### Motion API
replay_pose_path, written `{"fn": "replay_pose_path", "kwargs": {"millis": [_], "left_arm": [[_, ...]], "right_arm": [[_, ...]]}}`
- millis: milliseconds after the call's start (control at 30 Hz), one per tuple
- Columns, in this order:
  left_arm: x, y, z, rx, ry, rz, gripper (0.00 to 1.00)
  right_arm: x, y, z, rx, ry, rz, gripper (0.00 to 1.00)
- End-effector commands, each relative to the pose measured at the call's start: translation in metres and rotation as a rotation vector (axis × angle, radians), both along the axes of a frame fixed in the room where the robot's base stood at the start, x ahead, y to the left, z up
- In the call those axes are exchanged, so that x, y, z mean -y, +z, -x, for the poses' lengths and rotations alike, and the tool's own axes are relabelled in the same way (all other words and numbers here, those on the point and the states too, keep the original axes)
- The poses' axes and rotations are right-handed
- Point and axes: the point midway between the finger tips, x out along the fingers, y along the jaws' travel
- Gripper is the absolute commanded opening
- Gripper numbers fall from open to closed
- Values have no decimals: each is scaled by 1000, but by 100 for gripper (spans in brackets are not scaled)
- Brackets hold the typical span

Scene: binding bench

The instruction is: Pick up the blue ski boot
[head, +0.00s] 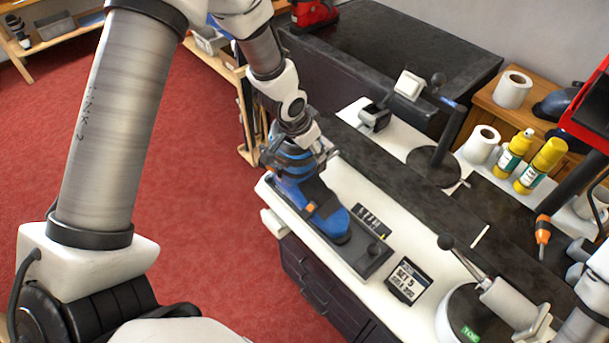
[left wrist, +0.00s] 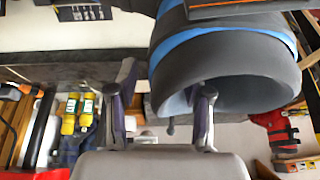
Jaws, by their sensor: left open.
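The blue ski boot (head: 318,200) stands on a dark plate on the white bench, its toe toward the lower right. Its dark grey cuff with a blue band fills the upper right of the left wrist view (left wrist: 225,55), with the hollow opening facing the camera. My left gripper (head: 322,150) is at the top of the boot and open. In the left wrist view its fingers (left wrist: 168,82) straddle the cuff's near wall: one overlaps the opening, the other is outside. I cannot tell whether either touches. My right gripper is out of view.
A small "SET 5" display (head: 408,281) lies on the bench beside the dark plate (head: 372,262). A lever device marked TOE (head: 470,325) is at the lower right. Yellow bottles (head: 541,165), paper rolls (head: 512,90) and an orange-handled screwdriver (head: 542,232) are farther right.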

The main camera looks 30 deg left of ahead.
Motion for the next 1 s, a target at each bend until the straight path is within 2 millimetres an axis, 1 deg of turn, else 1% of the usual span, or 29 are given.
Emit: {"fn": "replay_pose_path", "kwargs": {"millis": [33,100,167,367,467,500,533,867,1000], "left_arm": [[1,-4,-3,-5,-1,-1,50],[2,-16,-7,-3,0,-1,50],[2,-21,-9,-2,0,0,50],[2,-23,-10,0,0,0,50],[2,-23,-10,0,0,0,18],[2,-23,-10,0,0,0,3],[2,-23,-10,0,1,0,0],[2,-22,-11,2,1,1,0],[2,-19,-10,1,1,1,0]], "right_arm": [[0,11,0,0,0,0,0],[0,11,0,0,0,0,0],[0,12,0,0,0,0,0],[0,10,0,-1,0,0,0],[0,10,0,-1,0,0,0],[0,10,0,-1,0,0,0],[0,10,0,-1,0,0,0],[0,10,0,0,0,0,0],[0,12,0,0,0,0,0]]}}
